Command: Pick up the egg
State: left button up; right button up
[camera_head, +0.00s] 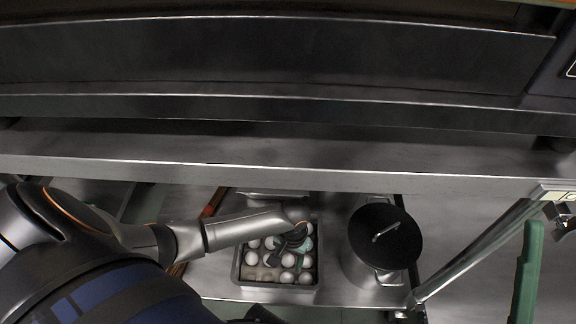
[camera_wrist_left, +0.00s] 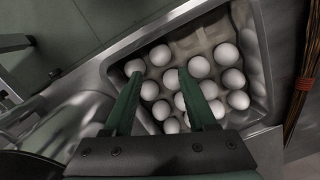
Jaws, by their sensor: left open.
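Several white eggs (camera_head: 287,277) sit in a metal tray (camera_head: 239,268) on the lower shelf in the head view. In the left wrist view the eggs (camera_wrist_left: 226,54) rest in a moulded carton inside the tray (camera_wrist_left: 268,60). My left gripper (camera_head: 303,242) is over the tray in the head view. Its two green fingers (camera_wrist_left: 158,92) are open and spread over the eggs in the wrist view, with an egg showing between them. I cannot tell whether the fingers touch any egg. My right gripper is not in view.
A metal pot with a dark lid (camera_head: 385,236) stands just right of the tray. A steel shelf edge (camera_head: 330,179) runs above and behind the tray. A bundle of thin brown sticks (camera_wrist_left: 303,82) lies beside the tray.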

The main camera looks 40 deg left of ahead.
aim_at(287, 274)
pick_arm(q)
jog(key=f+b, duration=0.1)
jog(key=f, duration=0.2)
jog(key=shift+s+f, duration=0.2)
jog(key=f+b, duration=0.2)
jog(key=f, duration=0.1)
jog(key=f+b, duration=0.2)
jog(key=shift+s, duration=0.3)
jog(key=shift+r, duration=0.1)
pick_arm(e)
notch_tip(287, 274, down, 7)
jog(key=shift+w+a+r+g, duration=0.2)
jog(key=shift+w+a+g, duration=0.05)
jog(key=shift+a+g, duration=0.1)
pick_arm(q)
jog(key=c, duration=0.4)
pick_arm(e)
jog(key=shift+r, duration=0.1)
